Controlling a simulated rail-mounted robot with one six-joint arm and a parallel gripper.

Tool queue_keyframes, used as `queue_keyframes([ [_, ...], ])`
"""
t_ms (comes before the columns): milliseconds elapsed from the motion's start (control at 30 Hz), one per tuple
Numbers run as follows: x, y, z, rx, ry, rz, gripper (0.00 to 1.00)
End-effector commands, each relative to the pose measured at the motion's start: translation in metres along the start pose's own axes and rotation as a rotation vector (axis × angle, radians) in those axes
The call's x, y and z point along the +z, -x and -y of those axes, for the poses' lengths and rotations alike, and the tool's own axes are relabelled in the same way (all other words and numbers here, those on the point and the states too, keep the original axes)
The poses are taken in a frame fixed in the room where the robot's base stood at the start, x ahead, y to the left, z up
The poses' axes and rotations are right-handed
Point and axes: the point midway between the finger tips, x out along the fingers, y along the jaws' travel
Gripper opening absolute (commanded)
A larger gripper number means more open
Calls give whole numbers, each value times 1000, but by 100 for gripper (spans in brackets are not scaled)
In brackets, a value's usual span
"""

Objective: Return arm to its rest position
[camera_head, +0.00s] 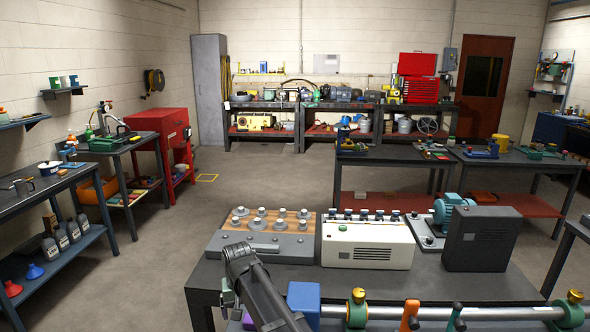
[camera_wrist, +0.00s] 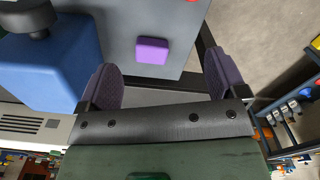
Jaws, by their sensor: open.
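My gripper (camera_wrist: 163,75) shows in the wrist view with its two purple-padded fingers spread wide and nothing between them. A small purple block (camera_wrist: 152,51) lies on the grey surface (camera_wrist: 115,20) beyond the fingertips, apart from them. In the head view my dark arm (camera_head: 262,285) reaches up from the bottom edge over the near workbench (camera_head: 205,275), just left of a violet-blue block (camera_head: 303,296). The gripper's fingers are not clear in the head view.
A large blue body (camera_wrist: 50,65) is close to the left finger in the wrist view. On the bench stand a wood-topped rack of metal pieces (camera_head: 262,245), a white vented box (camera_head: 367,247), a blue motor (camera_head: 450,207) and a dark box (camera_head: 482,238). Open floor (camera_head: 270,180) lies behind.

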Motion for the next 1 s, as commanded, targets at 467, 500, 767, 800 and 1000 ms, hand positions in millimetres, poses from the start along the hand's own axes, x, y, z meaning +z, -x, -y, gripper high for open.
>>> queue_keyframes([
  [467,250,0,-232,0,-198,1,91],
  [500,254,0,-243,0,-229,1,91],
  [767,252,0,-257,1,-262,1,91],
  [800,252,0,-257,1,-262,1,91],
  [1000,251,0,-256,1,-261,1,91],
])
